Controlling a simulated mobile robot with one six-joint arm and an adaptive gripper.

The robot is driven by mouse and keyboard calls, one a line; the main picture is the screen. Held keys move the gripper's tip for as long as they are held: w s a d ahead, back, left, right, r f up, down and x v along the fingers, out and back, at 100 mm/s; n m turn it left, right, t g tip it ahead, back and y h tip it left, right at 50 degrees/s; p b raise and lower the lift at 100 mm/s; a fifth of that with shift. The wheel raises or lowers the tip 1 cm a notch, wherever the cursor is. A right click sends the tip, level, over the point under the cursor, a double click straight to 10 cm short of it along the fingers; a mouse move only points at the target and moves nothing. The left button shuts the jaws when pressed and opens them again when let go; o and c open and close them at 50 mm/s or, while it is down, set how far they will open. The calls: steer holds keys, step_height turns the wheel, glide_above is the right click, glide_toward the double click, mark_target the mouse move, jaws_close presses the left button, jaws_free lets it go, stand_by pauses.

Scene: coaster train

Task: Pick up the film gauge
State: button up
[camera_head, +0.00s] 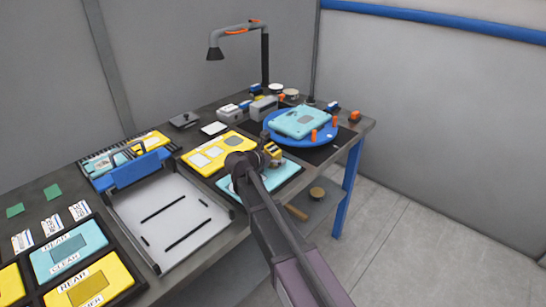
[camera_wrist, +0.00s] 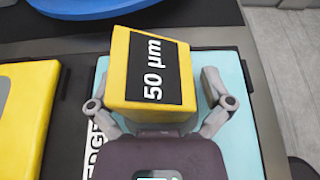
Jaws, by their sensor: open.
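The film gauge (camera_wrist: 152,68) is a yellow block with a black face marked "50 µm". In the wrist view it sits upper centre, between the two fingers of my gripper (camera_wrist: 157,78). The fingers are open, one on each side of the block; a gap shows at the right finger, and the left finger is close to the block. In the head view the gauge (camera_head: 273,151) is a small yellow and dark block just beyond my gripper (camera_head: 264,159), over the light-blue panel (camera_head: 283,172). My gripper body hides the near end of the gauge.
A yellow card (camera_head: 216,150) lies left of the gauge. A blue round turntable (camera_head: 274,127) with a light-blue piece (camera_head: 300,121) stands behind it. A white tray with a blue bar (camera_head: 175,215) is at left. The workbench's right edge is close by.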

mark_target(275, 148)
steer(key=c, duration=1.3)
steer(key=shift+c, duration=0.2)
steer(key=shift+r, duration=0.15)
step_height(275, 148, up, 2)
steer(key=shift+r+p, duration=0.1)
steer(key=shift+p, duration=1.15)
steer(key=shift+r+p, duration=0.75)
steer(key=shift+p, duration=0.05)
steer(key=s, duration=1)
steer(key=s+r+p, duration=0.1)
steer(key=s, duration=0.5)
steer(key=shift+d, duration=0.1)
